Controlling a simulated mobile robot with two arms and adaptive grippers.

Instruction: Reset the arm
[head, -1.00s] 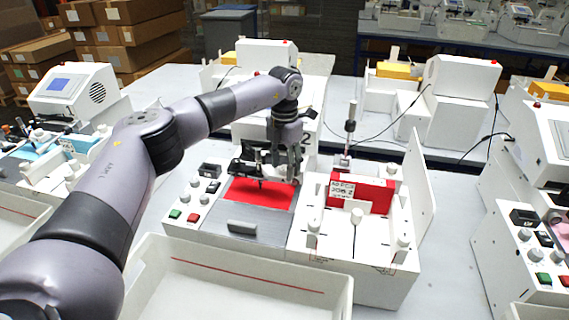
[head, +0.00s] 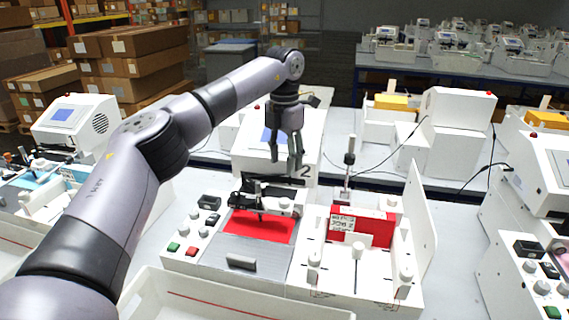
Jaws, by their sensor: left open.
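My left gripper (head: 287,160) hangs from the left arm, fingers pointing down and open, with nothing between them. It is above and behind the plotter's red bed, in front of the white machine housing (head: 250,160). The plotter arm (head: 265,200), a black and white bar with a pen-like tip, lies across the back part of the red sheet (head: 258,228). The gripper appears apart from the plotter arm. My right gripper is not in view.
A white fixture right of the plotter (head: 345,258) holds a red piece with a white label (head: 350,226) and several white posts. Green and red buttons (head: 173,247) sit left of the bed. A white open bin (head: 235,301) is in front. Similar stations stand on both sides.

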